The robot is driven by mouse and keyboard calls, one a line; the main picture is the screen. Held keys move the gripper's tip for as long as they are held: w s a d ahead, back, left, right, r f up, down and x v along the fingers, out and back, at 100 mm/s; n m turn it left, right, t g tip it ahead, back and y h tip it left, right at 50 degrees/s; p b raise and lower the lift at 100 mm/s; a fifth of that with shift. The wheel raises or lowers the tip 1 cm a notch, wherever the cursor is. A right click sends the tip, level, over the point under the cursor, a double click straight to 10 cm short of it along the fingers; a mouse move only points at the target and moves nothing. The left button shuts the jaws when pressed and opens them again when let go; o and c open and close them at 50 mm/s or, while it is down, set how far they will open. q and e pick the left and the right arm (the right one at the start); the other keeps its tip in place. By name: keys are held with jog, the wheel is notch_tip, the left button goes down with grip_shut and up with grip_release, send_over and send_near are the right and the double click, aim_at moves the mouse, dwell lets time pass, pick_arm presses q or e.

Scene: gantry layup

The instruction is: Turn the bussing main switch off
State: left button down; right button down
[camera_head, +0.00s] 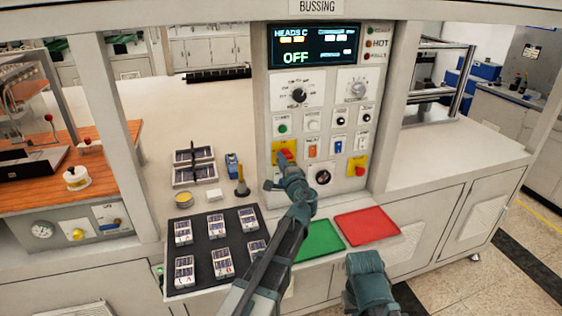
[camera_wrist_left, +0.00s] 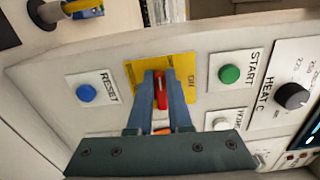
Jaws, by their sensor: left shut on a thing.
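The main switch is a red handle (camera_head: 285,155) on a yellow plate (camera_head: 277,146), low at the left of the BUSSING panel (camera_head: 264,114). My left gripper (camera_head: 279,184) is at this switch. In the left wrist view, the fingers of the left gripper (camera_wrist_left: 160,98) are shut on the red handle (camera_wrist_left: 161,90), one on each side, in front of the yellow plate (camera_wrist_left: 190,68). A label that looks like ON is beside the handle. The panel's display (camera_head: 314,46) reads OFF. A part of my right arm shows low in the head view; its fingers are out of frame.
A green START button (camera_wrist_left: 229,74) and a blue RESET button (camera_wrist_left: 86,93) are close to the switch. A second yellow plate with a red part (camera_head: 357,167) is at the panel's lower right. A black tray (camera_head: 203,236), green mat (camera_head: 319,240) and red mat (camera_head: 367,226) lie in front.

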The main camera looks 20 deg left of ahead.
pick_arm(q)
jog(key=shift+n, duration=0.4)
jog(key=c, duration=0.8)
grip_release()
jog(key=shift+w+f, duration=0.1)
jog(key=shift+c, duration=0.2)
jog(key=v, duration=1.4)
